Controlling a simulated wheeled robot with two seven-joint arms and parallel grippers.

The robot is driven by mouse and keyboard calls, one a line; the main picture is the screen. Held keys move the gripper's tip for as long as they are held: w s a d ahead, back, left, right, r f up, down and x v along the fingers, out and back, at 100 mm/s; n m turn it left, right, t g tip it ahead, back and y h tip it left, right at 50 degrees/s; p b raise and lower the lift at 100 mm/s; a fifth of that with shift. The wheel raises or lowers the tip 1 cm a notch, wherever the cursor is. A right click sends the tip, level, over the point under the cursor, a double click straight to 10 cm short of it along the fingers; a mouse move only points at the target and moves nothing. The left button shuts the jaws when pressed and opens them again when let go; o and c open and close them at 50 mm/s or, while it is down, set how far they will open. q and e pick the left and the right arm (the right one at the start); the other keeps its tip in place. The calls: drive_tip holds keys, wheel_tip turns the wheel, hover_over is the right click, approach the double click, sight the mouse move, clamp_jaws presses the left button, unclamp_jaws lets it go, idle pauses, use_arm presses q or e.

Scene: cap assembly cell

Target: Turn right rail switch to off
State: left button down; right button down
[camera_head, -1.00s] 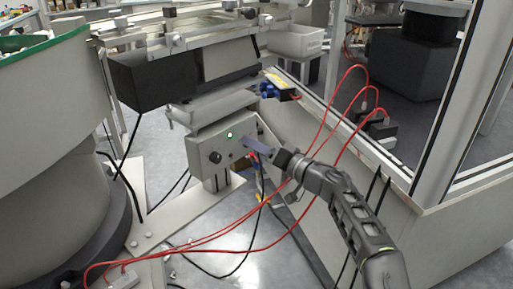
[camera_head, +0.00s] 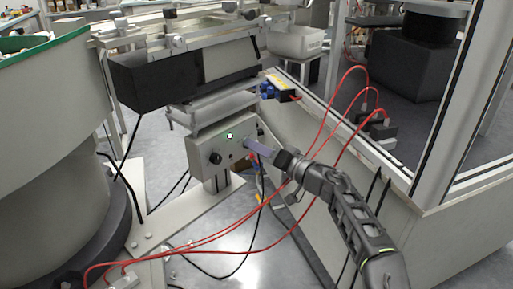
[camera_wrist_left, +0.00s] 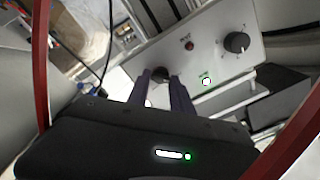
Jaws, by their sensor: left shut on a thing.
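The grey control box (camera_head: 208,146) hangs under the rail, left of centre in the head view. Its front has a dark knob (camera_head: 215,158) and a lit green lamp (camera_head: 230,135); the wrist view shows that knob (camera_wrist_left: 236,42), a red button (camera_wrist_left: 189,45) and the green lamp (camera_wrist_left: 206,82). A dark rotary switch (camera_wrist_left: 160,73) sits between the fingertips of my left gripper (camera_wrist_left: 160,88). In the head view this gripper (camera_head: 249,142) reaches the box's right side, its fingers hiding the switch. It is shut on the switch. My right gripper is not in view.
Red cables (camera_head: 325,135) loop close around my left arm. A glass-walled cabinet (camera_head: 450,125) stands at the right. A large round feeder (camera_head: 45,130) stands at the left. A black box (camera_head: 150,80) sits above the control box.

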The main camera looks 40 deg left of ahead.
use_arm(q)
drive_tip(key=shift+f+m+p, duration=0.1)
drive_tip(key=shift+m+p, duration=4.3)
drive_tip(key=shift+p, duration=0.35)
drive_tip(key=c, duration=1.1)
unclamp_jaws()
drive_tip(key=shift+d, duration=0.1)
